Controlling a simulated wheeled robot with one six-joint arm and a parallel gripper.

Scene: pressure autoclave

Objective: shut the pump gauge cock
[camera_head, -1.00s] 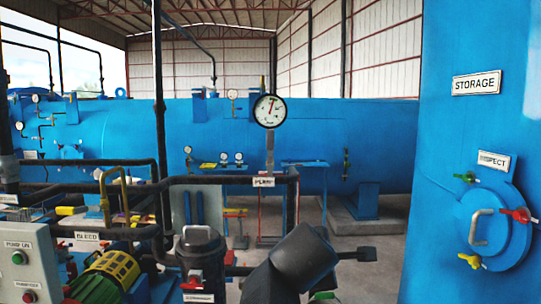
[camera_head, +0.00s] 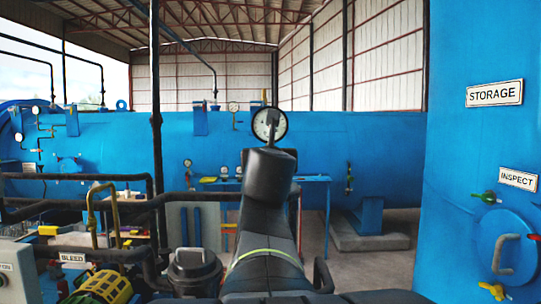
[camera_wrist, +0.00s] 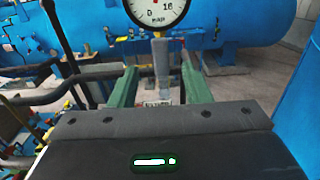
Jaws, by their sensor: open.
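The pump gauge (camera_head: 277,127) is a round white dial in the middle of the head view, partly covered by my arm. It also shows at the top of the wrist view (camera_wrist: 158,10), cut off by the frame edge. Its grey stem (camera_wrist: 162,62) runs down below the dial, with a small white label (camera_wrist: 158,103) at its foot. My gripper (camera_wrist: 160,82) is open, its two green fingers apart on either side of the stem in the picture. I cannot tell how far beyond the fingertips the stem is. The cock's handle is not clearly visible.
Black pipes (camera_head: 75,177) and a yellow bent pipe (camera_head: 91,205) stand at left, above a yellow-ribbed motor (camera_head: 102,284). The blue storage tank (camera_head: 455,120) rises close at right. A long blue vessel (camera_head: 390,140) lies behind.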

